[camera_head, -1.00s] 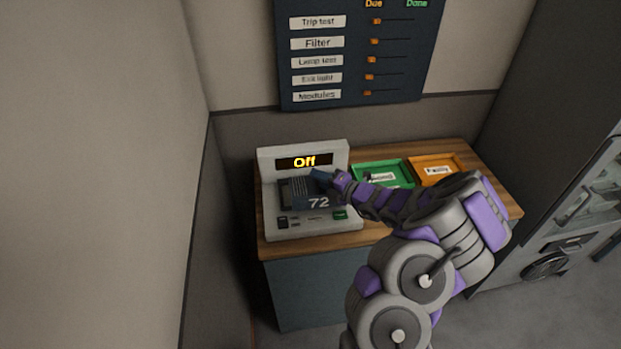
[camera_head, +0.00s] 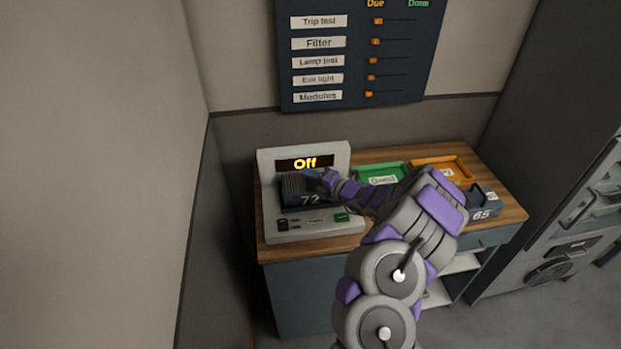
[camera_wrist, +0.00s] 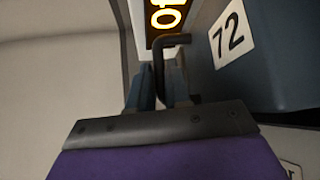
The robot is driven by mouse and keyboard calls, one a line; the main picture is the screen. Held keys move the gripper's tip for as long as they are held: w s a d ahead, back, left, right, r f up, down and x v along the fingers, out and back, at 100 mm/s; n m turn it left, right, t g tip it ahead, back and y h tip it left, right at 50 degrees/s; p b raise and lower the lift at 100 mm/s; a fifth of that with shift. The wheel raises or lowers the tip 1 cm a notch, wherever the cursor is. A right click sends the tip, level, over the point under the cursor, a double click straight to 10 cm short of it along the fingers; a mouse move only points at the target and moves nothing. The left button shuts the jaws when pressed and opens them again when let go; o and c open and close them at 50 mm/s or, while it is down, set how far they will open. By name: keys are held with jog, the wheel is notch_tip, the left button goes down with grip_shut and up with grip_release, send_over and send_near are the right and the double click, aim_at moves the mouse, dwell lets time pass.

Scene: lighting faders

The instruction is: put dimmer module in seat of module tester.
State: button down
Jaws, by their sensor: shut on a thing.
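The dimmer module (camera_head: 297,195), a dark blue block marked 72, is at the seat area of the module tester (camera_head: 292,236). The tester is a light grey console whose display reads "Off". My gripper (camera_head: 325,180) comes in from the right and is shut on the module's black handle. In the wrist view the handle (camera_wrist: 168,41) is at the fingers (camera_wrist: 163,88), with the module's side (camera_wrist: 280,50) to the right. The seat itself is hidden under the module, and I cannot tell whether the module is fully down in it.
A green tray (camera_head: 380,167) and an orange tray (camera_head: 462,170) are at the back of the wooden bench (camera_head: 512,213). Another module (camera_head: 484,207), marked 65, stands at the right. A board with sliders (camera_head: 352,60) hangs above. A grey cabinet (camera_head: 545,150) is at the right.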

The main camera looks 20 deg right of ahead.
jog(key=c, duration=1.1)
grip_release()
jog(key=shift+d, duration=0.15)
jog(key=shift+s, duration=0.1)
